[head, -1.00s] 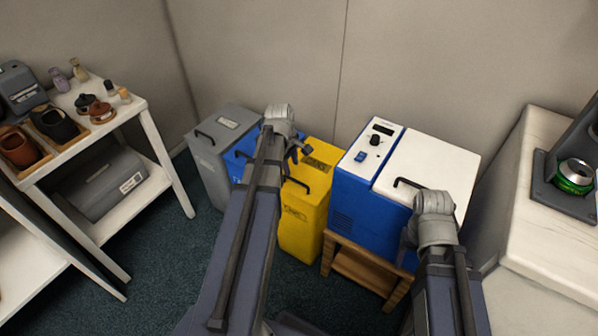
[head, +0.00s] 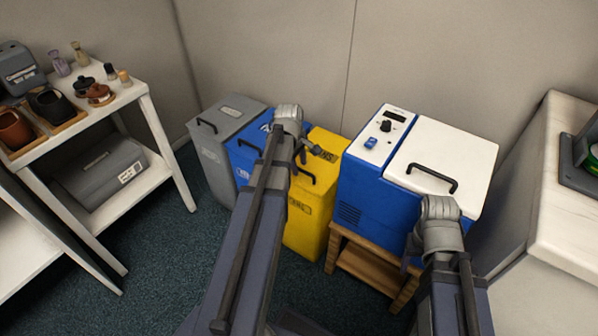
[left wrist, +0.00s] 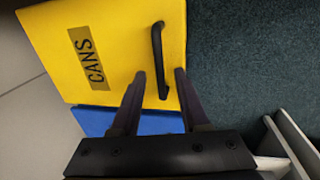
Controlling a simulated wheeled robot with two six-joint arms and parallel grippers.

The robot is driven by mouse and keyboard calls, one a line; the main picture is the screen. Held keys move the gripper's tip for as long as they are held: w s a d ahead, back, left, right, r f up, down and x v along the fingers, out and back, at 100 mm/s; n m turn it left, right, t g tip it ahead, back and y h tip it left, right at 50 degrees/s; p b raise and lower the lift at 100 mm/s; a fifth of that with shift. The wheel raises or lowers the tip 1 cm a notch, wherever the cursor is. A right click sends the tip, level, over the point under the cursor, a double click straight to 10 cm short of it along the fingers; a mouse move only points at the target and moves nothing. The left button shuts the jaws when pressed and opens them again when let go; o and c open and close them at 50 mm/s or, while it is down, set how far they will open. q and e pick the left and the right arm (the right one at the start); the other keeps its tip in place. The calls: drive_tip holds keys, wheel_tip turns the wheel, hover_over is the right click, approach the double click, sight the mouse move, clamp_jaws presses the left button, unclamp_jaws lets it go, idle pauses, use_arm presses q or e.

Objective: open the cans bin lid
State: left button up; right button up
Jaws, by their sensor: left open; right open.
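The yellow cans bin (head: 308,222) stands against the back wall, its lid (head: 331,146) shut. Its black bar handle (head: 304,175) runs along the lid's front edge. The left wrist view shows the lid (left wrist: 115,30) with its CANS label and the handle (left wrist: 157,55) close up. My left gripper (head: 308,152) is open and empty above the lid. In the left wrist view its fingertips (left wrist: 160,73) are on either side of the handle's near end; I cannot tell whether they touch it. My right gripper (head: 411,264) is open, mostly hidden behind its wrist, in front of the blue cooler.
A blue bin (head: 243,155) and a grey bin (head: 211,150) stand left of the yellow one. A blue-and-white cooler (head: 365,195) on a wooden stand (head: 362,268) is close on its right. A white shelf (head: 160,150) stands left and a white counter (head: 560,220) right.

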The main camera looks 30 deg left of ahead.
use_arm(q)
drive_tip(key=shift+f, duration=0.25)
clamp_jaws()
idle(1.4)
